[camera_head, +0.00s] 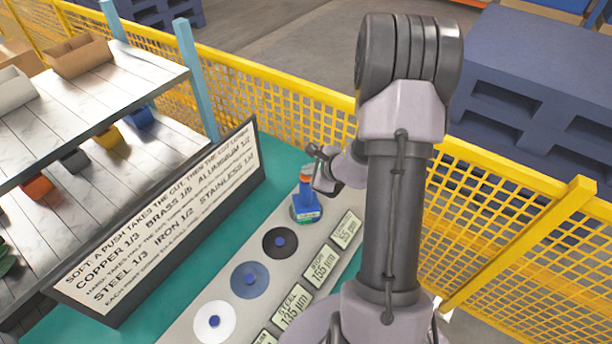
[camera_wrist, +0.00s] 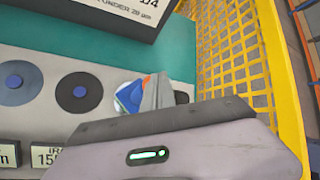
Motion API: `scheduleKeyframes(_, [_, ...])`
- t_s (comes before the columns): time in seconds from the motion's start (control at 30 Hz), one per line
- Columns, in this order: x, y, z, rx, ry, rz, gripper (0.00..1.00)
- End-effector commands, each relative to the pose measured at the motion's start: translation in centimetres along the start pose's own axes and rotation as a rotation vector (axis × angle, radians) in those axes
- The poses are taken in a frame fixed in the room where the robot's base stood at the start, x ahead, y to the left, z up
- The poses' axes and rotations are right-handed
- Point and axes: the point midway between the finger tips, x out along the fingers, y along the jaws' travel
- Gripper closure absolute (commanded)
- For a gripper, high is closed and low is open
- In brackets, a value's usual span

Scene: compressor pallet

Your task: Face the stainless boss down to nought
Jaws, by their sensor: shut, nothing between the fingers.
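In the head view a blue tool with an orange band (camera_head: 305,187) stands upright at the far end of a pale strip of discs. A card beside it (camera_head: 346,230) ends in "55 µm"; its name is too small to read surely. My gripper (camera_head: 316,168) is shut and empty, close beside the tool's upper part; I cannot tell whether they touch. In the wrist view the blue and orange tool (camera_wrist: 129,98) is partly hidden behind my grey fingers (camera_wrist: 158,92). The face under the tool is mostly hidden.
Dark (camera_head: 280,242), blue-grey (camera_head: 250,280) and white (camera_head: 214,321) discs line the strip, with cards for iron (camera_head: 321,267) and steel (camera_head: 294,306). A sign (camera_head: 165,225) listing "STAINLESS 1/4" stands left. A yellow mesh fence (camera_head: 265,90) runs behind and right.

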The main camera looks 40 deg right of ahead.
Motion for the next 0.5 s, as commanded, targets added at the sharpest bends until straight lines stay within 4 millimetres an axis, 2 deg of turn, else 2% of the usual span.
scheduleKeyframes(0.5, [0.38,0.29,-0.28,0.0,0.0,0.0,1.0])
